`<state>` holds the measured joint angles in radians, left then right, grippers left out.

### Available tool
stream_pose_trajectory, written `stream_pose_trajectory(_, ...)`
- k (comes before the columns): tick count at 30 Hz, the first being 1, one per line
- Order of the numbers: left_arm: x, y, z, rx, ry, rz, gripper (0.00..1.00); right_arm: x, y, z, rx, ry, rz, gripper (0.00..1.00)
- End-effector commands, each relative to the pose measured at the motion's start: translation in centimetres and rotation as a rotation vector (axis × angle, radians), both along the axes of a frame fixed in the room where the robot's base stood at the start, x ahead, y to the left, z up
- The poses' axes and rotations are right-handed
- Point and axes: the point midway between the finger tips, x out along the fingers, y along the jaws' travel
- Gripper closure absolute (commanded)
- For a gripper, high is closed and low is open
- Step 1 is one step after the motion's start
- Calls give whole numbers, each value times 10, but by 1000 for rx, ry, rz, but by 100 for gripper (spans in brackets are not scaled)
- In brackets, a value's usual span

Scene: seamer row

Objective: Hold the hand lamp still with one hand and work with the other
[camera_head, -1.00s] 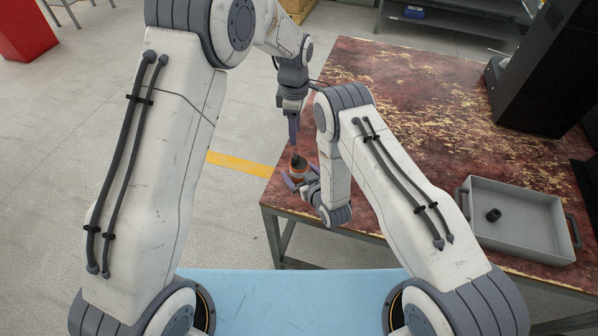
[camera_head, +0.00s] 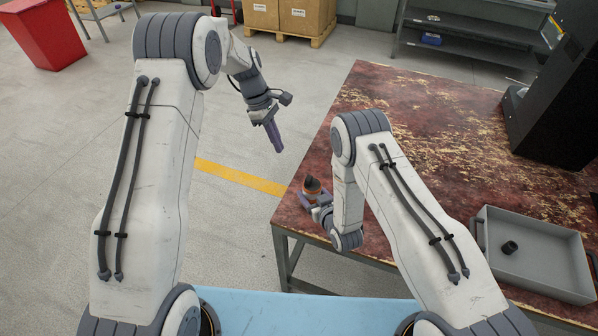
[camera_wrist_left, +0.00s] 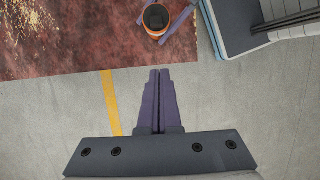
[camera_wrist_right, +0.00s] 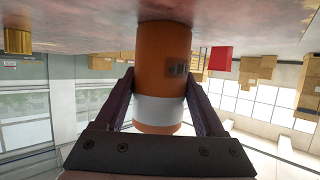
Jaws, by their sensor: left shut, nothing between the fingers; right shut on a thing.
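The hand lamp (camera_head: 312,187) is an orange cylinder with a pale band and a dark top. It stands near the left corner of the worn red table. The left wrist view shows the lamp's dark round top (camera_wrist_left: 156,17). My left gripper (camera_head: 279,148) is shut and empty, out over the floor to the left of the table; its fingers touch in the left wrist view (camera_wrist_left: 159,75).
A grey tray (camera_head: 540,272) with a small dark cylindrical part (camera_head: 509,247) stands on the table's right side. A black machine (camera_head: 550,110) stands behind it. The table's left edge borders open floor with a yellow line (camera_head: 240,177). Boxes on a pallet (camera_head: 290,18) are far back.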

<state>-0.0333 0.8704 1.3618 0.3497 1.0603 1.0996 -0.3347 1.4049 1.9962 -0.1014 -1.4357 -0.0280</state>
Motion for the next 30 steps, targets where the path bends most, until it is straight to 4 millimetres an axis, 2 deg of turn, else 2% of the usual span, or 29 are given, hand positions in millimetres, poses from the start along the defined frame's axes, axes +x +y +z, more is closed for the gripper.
stream_pose_trajectory(4,5,13,1,-56,-10,-19,100,0,0,0,0,-1,0,93)
stream_pose_trajectory(17,4,12,-2,-63,-11,-26,100,0,0,1,1,-2,0,93)
stream_pose_trajectory(23,0,2,-27,-63,-9,-27,100,0,0,0,1,-2,0,93)
stream_pose_trajectory(30,-6,-16,-76,-62,-8,-27,100,0,0,1,1,-2,0,93)
